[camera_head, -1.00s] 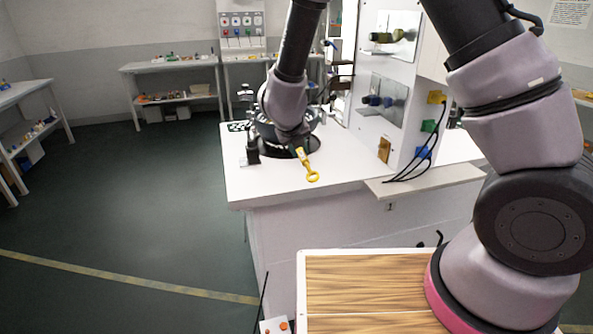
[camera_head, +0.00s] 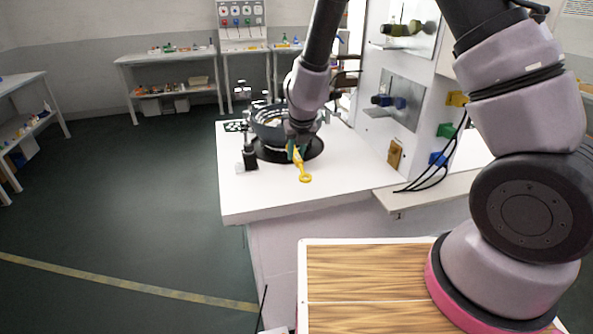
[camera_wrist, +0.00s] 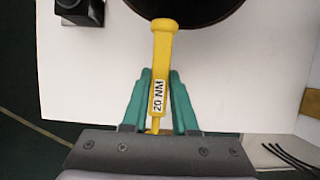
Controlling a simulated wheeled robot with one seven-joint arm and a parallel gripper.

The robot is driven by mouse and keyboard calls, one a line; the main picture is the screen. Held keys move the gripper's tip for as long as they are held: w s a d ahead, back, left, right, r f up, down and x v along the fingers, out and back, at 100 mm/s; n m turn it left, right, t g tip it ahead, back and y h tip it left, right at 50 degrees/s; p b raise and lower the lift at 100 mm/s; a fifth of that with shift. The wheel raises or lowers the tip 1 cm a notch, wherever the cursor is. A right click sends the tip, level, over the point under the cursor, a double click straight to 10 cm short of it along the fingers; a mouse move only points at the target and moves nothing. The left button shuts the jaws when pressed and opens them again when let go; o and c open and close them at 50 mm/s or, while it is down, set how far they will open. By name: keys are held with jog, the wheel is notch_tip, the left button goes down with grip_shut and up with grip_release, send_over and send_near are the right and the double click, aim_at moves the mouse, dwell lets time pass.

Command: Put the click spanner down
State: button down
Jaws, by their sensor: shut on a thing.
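The click spanner is yellow with a ring end and a "20 NM" label. In the head view the spanner (camera_head: 305,175) shows over the white table near its front edge, ring end toward me. In the wrist view the spanner (camera_wrist: 161,60) lies between the green fingers of my gripper (camera_wrist: 159,103), which is shut on it. The fingers also show in the head view (camera_head: 294,150), partly hidden by my wrist. I cannot tell whether the spanner touches the table.
The white table (camera_head: 245,200) has free room at its front left. A black round base with a dark ring-shaped part (camera_head: 268,128) stands just behind the spanner. A small black block (camera_head: 250,158) is to its left. A white panel with coloured blocks (camera_head: 446,130) rises at right.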

aim_at(297, 156)
jog(key=shift+a+f, duration=0.1)
jog(key=shift+f, duration=1.4)
jog(key=shift+w+f, duration=0.1)
jog(key=shift+f, duration=1.45)
jog(key=c, duration=0.7)
grip_release()
jog(key=shift+v, duration=6.05)
